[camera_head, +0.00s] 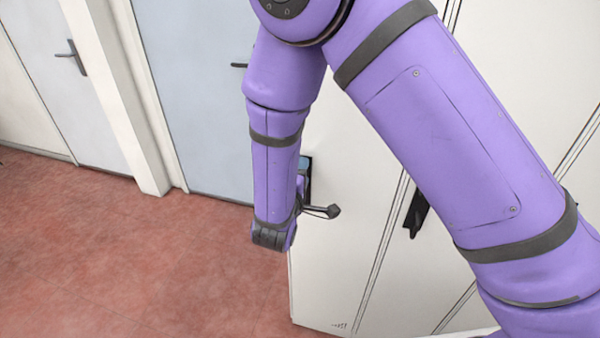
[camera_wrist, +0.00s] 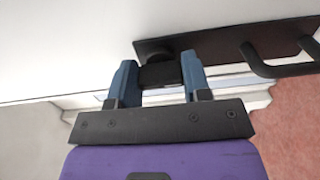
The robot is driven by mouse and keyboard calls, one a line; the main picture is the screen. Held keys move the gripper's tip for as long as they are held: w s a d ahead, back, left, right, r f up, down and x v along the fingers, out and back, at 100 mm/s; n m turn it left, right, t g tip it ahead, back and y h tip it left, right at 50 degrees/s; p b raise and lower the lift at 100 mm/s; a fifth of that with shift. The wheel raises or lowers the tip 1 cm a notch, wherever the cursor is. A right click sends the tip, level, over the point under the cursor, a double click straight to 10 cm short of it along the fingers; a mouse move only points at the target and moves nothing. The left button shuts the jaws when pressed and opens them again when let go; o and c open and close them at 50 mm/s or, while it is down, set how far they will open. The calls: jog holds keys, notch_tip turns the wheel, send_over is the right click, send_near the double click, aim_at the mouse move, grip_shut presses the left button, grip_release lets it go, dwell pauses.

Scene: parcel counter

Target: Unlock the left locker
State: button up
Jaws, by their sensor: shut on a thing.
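The left locker (camera_head: 335,265) is a white door in the head view, behind my purple arm. In the wrist view its white face (camera_wrist: 70,40) fills the top. A long dark lock plate (camera_wrist: 225,42) is fixed to it, with a dark bent handle (camera_wrist: 275,69) at the right. My gripper (camera_wrist: 160,76) has its two blue fingers shut on a small dark knob (camera_wrist: 158,74) at the plate's left end. In the head view only a bit of the blue gripper (camera_head: 303,163) shows beside my arm; the knob is hidden there. I cannot tell whether the lock is turned.
Another white locker door stands to the right with a black handle (camera_head: 415,214). A pale blue door (camera_head: 205,100) and another door with a dark lever handle (camera_head: 75,58) are at the left. The red floor (camera_head: 130,260) is clear at the lower left.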

dwell(0.4)
jog(key=o, duration=0.9)
jog(key=v, duration=1)
jog(key=shift+s+a, duration=0.1)
jog(key=shift+s, duration=0.3)
